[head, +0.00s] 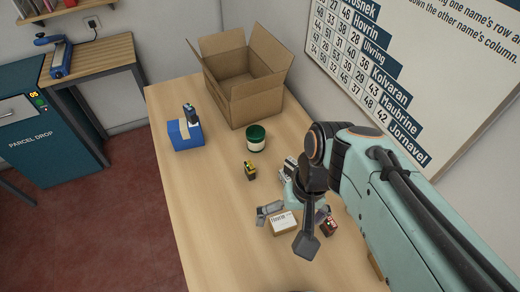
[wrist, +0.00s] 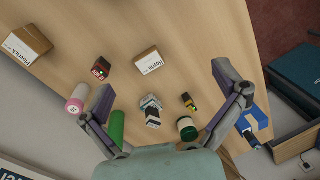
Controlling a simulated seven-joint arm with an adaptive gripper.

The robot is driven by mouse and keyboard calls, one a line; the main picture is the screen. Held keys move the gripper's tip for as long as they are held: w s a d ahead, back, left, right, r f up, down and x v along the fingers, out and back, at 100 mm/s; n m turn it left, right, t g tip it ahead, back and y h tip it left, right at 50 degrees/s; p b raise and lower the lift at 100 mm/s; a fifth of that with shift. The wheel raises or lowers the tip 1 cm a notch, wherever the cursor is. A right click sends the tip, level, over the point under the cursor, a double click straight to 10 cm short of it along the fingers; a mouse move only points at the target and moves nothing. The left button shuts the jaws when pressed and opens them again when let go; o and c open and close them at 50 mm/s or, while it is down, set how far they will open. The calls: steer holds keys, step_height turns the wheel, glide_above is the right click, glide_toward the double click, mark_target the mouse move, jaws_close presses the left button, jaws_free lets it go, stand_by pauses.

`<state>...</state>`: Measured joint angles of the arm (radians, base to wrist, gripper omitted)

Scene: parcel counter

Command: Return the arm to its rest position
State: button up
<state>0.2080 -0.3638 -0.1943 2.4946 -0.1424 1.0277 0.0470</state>
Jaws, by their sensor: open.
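My gripper (head: 294,213) is over the right part of the wooden counter, with my arm reaching in from the right. In the wrist view my gripper (wrist: 165,83) has its two fingers spread wide, with nothing held between them. A small labelled parcel (head: 283,224) lies below the gripper and also shows in the wrist view (wrist: 148,62) beyond the fingers. A silver-grey item (wrist: 151,112) shows between the fingers; in the head view my arm partly hides that area. I cannot tell the exact height of the fingers above the counter.
An open carton (head: 255,104) stands at the back of the counter (head: 215,225). Nearby are a blue box (head: 185,136), a green-lidded jar (head: 256,141) and a yellow-black item (head: 250,171). A red-black item (head: 329,227) is close to my gripper. The front left counter is clear.

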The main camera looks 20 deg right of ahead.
steer(key=s+a+r+n, duration=0.1)
steer(key=s+a+n, duration=0.2)
steer(key=a+n, duration=0.1)
steer(key=shift+s+a+n+g+h, duration=0.3)
steer(key=shift+a+n+h, duration=0.1)
steer(key=shift+a, duration=0.45)
